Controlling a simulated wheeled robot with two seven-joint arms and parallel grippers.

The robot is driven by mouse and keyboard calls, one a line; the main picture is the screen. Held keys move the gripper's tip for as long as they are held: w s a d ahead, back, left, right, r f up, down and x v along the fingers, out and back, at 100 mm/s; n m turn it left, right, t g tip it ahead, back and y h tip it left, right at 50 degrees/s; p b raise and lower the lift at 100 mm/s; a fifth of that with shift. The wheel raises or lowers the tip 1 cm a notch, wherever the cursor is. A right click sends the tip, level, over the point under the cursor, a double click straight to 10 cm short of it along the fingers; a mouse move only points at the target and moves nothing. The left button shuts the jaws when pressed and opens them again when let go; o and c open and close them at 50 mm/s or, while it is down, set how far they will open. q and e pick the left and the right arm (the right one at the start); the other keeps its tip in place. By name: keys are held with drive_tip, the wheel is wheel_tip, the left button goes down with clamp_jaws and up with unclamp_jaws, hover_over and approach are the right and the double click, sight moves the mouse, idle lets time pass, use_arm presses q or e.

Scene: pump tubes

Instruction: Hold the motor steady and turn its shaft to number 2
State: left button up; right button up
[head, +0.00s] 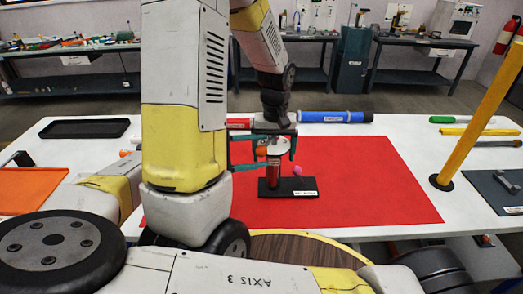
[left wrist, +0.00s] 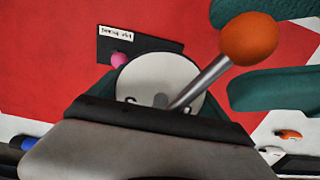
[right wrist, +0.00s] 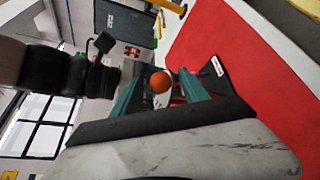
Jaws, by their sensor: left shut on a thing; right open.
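The motor (head: 275,174) stands upright as a red cylinder on a black base (head: 306,186) with a white label. Its white dial (left wrist: 150,77) faces up, and its printed marks are partly covered and unreadable. A metal lever (left wrist: 205,80) with an orange knob (left wrist: 248,38) slants out from the dial. My left gripper (head: 278,152) reaches down from above and is shut on the motor; its grip is mostly hidden. My right gripper (right wrist: 160,90) comes in sideways, open, with its green fingers either side of the orange knob. I cannot tell whether they touch it.
A pink ball (head: 297,170) sits beside the motor. A red mat (head: 380,185) lies on the white table. Red and blue tubes (head: 330,117) lie behind, a yellow post (head: 478,115) stands right, and trays (head: 84,121) lie left. My arms cross close together.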

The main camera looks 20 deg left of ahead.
drive_tip(key=shift+w+d+f, duration=0.15)
drive_tip(key=shift+w+d, duration=0.3)
drive_tip(key=shift+d, duration=0.05)
clamp_jaws()
drive_tip(key=shift+f, duration=0.1)
idle(1.1)
